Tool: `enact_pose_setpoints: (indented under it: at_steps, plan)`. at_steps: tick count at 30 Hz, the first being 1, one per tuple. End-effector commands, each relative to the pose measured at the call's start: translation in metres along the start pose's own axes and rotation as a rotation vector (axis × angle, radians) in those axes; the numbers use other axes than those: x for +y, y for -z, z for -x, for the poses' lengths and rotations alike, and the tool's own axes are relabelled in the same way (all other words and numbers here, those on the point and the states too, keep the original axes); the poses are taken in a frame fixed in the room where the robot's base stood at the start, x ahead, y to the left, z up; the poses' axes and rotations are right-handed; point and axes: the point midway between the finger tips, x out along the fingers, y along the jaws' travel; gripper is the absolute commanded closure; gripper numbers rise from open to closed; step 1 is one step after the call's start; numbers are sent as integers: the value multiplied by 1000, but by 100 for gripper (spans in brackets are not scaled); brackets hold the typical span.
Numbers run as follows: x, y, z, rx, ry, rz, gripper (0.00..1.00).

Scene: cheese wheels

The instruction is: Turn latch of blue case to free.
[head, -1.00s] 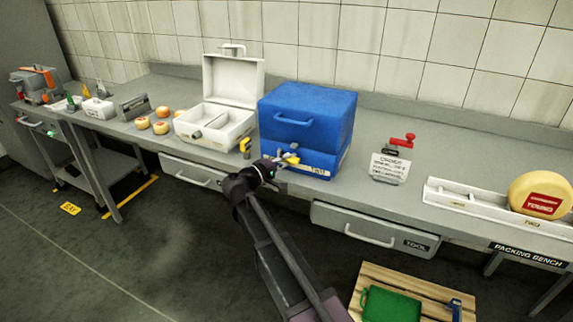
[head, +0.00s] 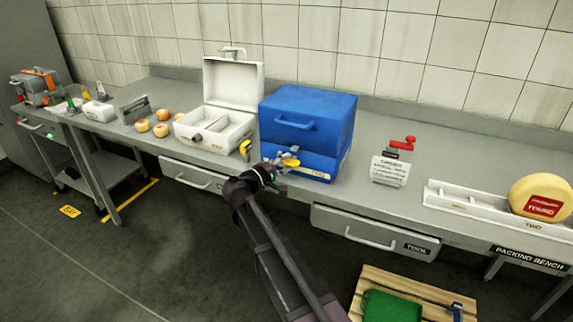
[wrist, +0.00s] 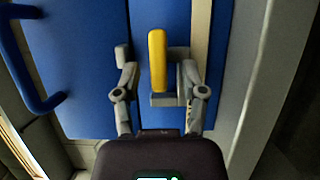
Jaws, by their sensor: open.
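The blue case (head: 312,118) stands closed on the bench, with a blue handle on its front, which also shows at the left of the wrist view (wrist: 75,60). Its latch is a yellow lever (wrist: 158,60) on the front; in the head view the latch (head: 290,162) is partly covered by my gripper. My gripper (wrist: 155,75) is open at the case front, with one finger on each side of the yellow lever. The right finger is close to the lever; I cannot tell whether it touches. A gap shows on the left.
A red-handled device (head: 402,143) and a paper sign (head: 389,170) stand to the right. Drawers (head: 372,232) hang under the bench (head: 350,195).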

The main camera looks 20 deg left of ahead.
Motion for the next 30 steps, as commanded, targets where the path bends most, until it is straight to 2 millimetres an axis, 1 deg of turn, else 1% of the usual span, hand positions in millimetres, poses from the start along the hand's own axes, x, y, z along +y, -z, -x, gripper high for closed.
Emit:
enact_pose_setpoints:
  at_steps: [5,11,17,24,30]
  plan:
    - [0,0,3,1,0,0,46]
    - [0,0,17,1,0,0,46]
    - [0,0,44,2,0,0,46]
    - [0,0,82,3,1,0,46]
    - [0,0,107,1,1,0,46]
